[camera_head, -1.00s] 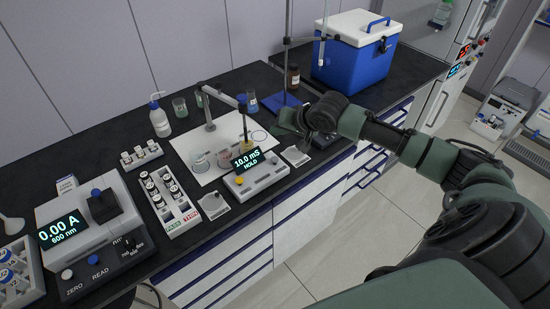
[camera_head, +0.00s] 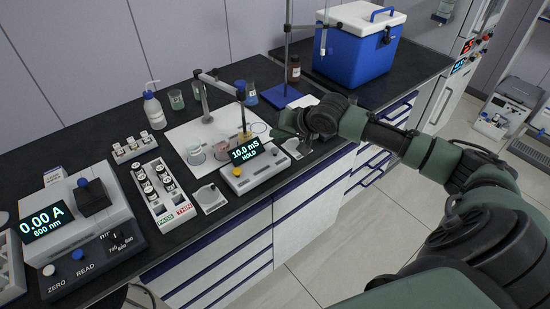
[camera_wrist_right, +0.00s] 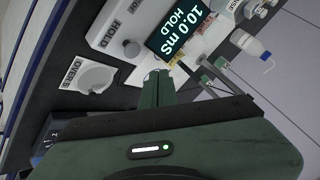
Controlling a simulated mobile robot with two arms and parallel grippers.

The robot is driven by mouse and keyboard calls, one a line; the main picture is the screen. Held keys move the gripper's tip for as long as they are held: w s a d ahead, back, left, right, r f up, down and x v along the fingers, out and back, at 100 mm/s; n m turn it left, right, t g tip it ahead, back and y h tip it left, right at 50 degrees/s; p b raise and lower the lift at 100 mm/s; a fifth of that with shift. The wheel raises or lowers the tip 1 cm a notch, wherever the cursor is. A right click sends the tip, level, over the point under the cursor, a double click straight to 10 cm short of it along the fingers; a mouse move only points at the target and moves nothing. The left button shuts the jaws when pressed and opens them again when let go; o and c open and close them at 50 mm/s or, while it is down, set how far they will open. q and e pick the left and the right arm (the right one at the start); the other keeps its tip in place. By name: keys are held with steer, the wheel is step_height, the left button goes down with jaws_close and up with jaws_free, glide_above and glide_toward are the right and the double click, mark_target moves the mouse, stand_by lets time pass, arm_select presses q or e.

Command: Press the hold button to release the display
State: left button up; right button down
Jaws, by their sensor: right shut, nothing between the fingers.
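The conductivity meter (camera_head: 262,172) stands near the bench's front edge. Its display (camera_head: 245,151) reads 10.0 mS with HOLD below. A yellow button (camera_head: 236,172) is at the meter's left end in the head view. My right gripper (camera_head: 280,131) is shut and empty, behind the meter's right end. Its closed fingertips (camera_wrist_right: 158,75) appear close to the hold button but apart from it. My left gripper is not in view.
A clamp stand with a probe (camera_head: 241,95) rises behind the meter over a white mat with beakers. A dish marked OVERS (camera_wrist_right: 94,79) lies beside the meter. A vial rack (camera_head: 160,192) and photometer (camera_head: 82,235) stand left; a blue cooler (camera_head: 357,50) is back right.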

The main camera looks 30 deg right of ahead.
mark_target(273, 149)
steer(key=shift+f, duration=1.6)
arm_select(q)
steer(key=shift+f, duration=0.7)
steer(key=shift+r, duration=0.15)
arm_select(e)
steer(key=shift+f, duration=0.1)
steer(key=shift+f, duration=0.25)
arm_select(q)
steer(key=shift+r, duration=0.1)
